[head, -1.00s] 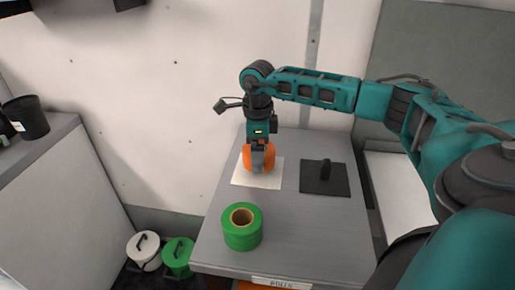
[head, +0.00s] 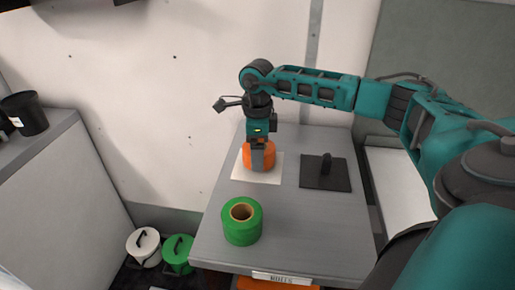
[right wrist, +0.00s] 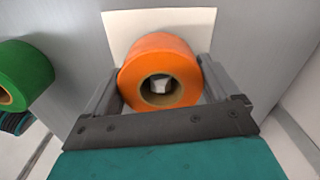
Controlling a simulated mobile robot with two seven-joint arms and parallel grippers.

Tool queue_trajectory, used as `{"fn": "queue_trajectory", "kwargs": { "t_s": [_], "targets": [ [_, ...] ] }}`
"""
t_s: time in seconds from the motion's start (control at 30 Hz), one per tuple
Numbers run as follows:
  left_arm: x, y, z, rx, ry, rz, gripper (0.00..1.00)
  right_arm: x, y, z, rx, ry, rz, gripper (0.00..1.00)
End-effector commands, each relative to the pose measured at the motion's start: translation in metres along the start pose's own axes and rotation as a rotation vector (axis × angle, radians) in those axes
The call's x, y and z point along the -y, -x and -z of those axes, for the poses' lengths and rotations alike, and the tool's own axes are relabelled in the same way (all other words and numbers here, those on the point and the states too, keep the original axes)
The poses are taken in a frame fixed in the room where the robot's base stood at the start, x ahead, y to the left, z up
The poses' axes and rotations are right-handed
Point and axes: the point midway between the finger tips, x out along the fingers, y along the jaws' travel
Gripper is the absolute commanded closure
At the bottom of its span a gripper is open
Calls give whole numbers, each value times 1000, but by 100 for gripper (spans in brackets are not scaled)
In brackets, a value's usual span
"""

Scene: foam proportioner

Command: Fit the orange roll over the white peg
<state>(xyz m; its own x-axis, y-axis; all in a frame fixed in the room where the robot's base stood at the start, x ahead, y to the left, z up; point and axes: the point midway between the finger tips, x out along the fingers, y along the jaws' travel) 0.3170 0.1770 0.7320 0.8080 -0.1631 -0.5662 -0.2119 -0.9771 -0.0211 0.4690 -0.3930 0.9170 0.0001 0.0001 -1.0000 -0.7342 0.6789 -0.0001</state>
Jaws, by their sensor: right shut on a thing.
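The orange roll (head: 258,157) is at the white base plate (head: 241,176) on the table. In the right wrist view the orange roll (right wrist: 146,57) lies between the two fingers of my right gripper (right wrist: 160,82), one on each side. My right gripper (head: 262,157) points down and is shut on it. The top of the white peg (right wrist: 161,87) shows inside the roll's brown core. The roll hides the rest of the peg, and I cannot tell whether the roll's underside touches the plate. My left gripper is not in view.
A green roll (head: 242,232) stands on the table nearer me. A black plate with a black peg (head: 325,174) lies to the right. White and green lidded buckets (head: 178,256) stand on the floor at left. The table's right front is clear.

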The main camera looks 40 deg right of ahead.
Motion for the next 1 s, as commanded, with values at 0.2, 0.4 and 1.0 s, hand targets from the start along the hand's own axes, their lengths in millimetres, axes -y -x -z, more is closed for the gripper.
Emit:
{"fn": "queue_trajectory", "kwargs": {
  "t_s": [0.2, 0.4, 1.0],
  "targets": [
    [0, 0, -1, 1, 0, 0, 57, 0, 0, 0, 0, 0, 0, 44],
    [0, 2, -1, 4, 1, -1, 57, 0, 0, 0, 0, 0, 0, 44],
    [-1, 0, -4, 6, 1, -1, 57, 0, -5, 0, 0, 0, 0, 44]
  ]
}}
